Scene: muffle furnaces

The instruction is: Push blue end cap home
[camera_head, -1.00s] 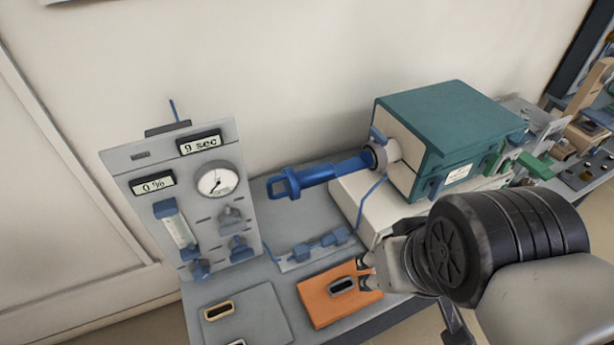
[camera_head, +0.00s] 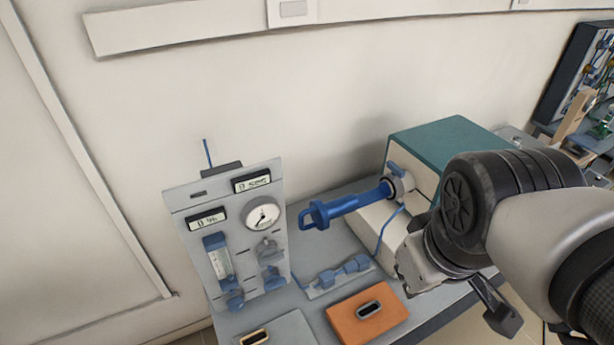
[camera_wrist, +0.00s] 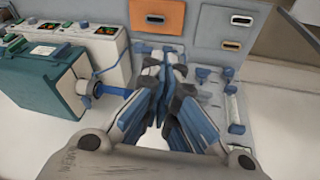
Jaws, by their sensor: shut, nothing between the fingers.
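The blue end cap (camera_head: 352,203), a rod with a loop handle at its left end, sticks out leftward from the grey collar (camera_head: 400,182) on the teal and cream furnace (camera_head: 440,140). How deep it sits I cannot tell. In the wrist view part of the blue cap (camera_wrist: 112,91) shows beside the furnace (camera_wrist: 55,92), left of my gripper. My gripper (camera_wrist: 165,72) is shut and empty, apart from the cap. In the head view its fingers are mostly hidden by my arm, right of and below the cap.
A grey gauge panel (camera_head: 232,240) stands left of the cap. A thin blue hose (camera_head: 388,232) hangs below the collar, near a low blue valve fitting (camera_head: 342,273).

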